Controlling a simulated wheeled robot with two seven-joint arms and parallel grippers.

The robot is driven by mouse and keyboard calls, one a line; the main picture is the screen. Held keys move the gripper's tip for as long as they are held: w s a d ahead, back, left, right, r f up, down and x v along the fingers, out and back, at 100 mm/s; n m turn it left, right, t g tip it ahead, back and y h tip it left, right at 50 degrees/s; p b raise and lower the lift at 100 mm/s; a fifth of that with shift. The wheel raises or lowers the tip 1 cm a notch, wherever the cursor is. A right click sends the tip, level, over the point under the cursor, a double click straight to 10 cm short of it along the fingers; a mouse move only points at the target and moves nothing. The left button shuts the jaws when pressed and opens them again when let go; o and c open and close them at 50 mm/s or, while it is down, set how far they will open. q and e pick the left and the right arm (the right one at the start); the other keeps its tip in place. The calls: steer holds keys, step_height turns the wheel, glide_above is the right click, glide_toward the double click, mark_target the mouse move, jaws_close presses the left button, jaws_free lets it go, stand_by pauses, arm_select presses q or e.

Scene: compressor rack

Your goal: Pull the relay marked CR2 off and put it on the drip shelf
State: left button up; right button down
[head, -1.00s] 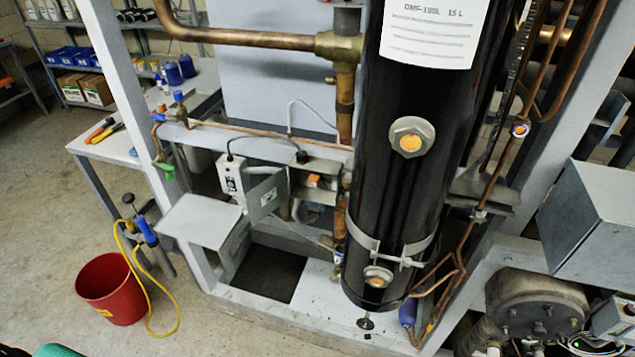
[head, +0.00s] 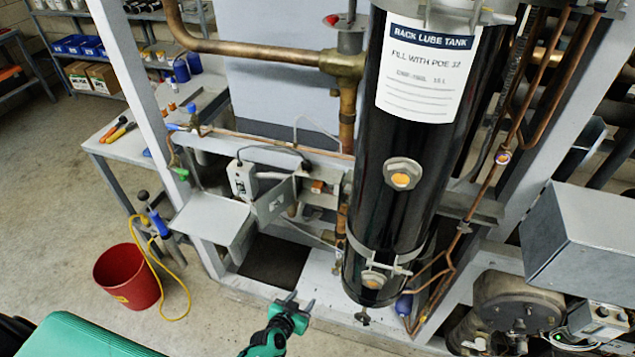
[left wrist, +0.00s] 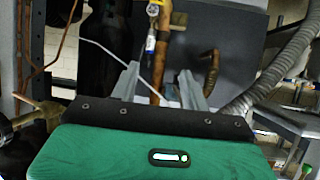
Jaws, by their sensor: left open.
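My left gripper (head: 300,300) is in front of the rack's bottom frame, its two fingers apart and empty. In the left wrist view its fingers (left wrist: 159,72) are apart with nothing between them. A grey shelf (head: 210,222), which looks like the drip shelf, juts out at the rack's left and is bare. Beside it are a white box (head: 243,180) with a black cable and an open grey panel (head: 273,202). A small orange part (head: 318,186) sits right of the panel; it may be a relay. No CR2 marking is legible. My right gripper is not in view.
The black lube tank (head: 405,165) stands right of the shelf, with copper pipes around it. A red bucket (head: 127,278) and a yellow hose (head: 170,285) are on the floor at left. A grey box (head: 585,235) is at right. Floor in front is open.

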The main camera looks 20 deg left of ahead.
arm_select(q)
steer(key=w+r+t+p, duration=0.15)
steer(key=w+r, duration=0.25)
steer(key=r, duration=0.5)
steer(key=w+r+t+p, duration=0.1)
steer(key=w+r+t, duration=0.15)
steer(key=r, duration=0.65)
steer(key=n+t+y+p, duration=0.2)
glide_toward(316, 191)
steer(key=w, duration=0.1)
steer(key=shift+a+r, duration=0.15)
steer(key=shift+r, duration=0.05)
steer(key=shift+w, duration=0.1)
steer(key=w, duration=0.7)
steer(key=shift+w+b, duration=0.25)
steer(key=shift+b, duration=0.1)
steer(key=shift+w, duration=0.7)
